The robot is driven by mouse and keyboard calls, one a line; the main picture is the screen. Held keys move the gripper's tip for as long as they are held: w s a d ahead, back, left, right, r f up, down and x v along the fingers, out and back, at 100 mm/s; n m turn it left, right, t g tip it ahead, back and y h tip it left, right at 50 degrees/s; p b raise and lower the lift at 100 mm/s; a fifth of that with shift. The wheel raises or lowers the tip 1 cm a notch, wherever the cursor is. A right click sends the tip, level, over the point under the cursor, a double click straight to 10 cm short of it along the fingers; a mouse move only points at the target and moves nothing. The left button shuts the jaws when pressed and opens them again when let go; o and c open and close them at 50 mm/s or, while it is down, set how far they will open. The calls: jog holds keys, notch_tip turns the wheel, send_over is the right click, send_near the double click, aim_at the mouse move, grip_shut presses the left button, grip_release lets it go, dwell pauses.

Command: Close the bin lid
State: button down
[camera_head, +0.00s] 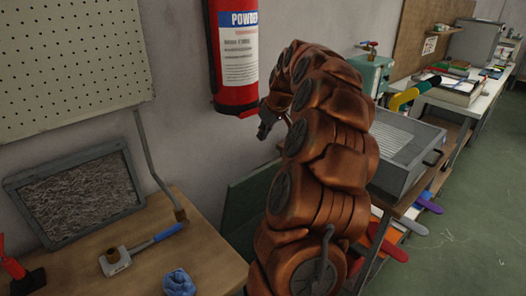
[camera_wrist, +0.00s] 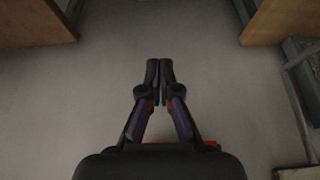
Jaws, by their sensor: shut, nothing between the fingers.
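My gripper (camera_head: 264,131) is at the end of my curled copper-coloured arm, in front of the wall just below the red fire extinguisher. In the wrist view its two fingertips (camera_wrist: 160,66) are together, with nothing between them. A dark green panel (camera_head: 240,205) stands low behind my arm, between the wooden table and the grey box unit. It may be the bin or its lid, but my arm hides much of it and I cannot tell whether it is open. No bin is clearly seen in the wrist view.
The fire extinguisher (camera_head: 236,60) hangs close to my gripper. A grey box unit (camera_head: 405,160) stands at right. The green floor (camera_head: 470,215) is clear at far right.

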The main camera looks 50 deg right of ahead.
jog(key=a+p+x, duration=0.1)
jog(key=p+x, duration=0.1)
jog(key=x, duration=0.8)
jog(key=s, duration=0.4)
jog(key=shift+d+f+p, duration=0.2)
jog(key=shift+d+p, duration=0.15)
jog(key=shift+p, duration=0.05)
jog(key=shift+s, duration=0.1)
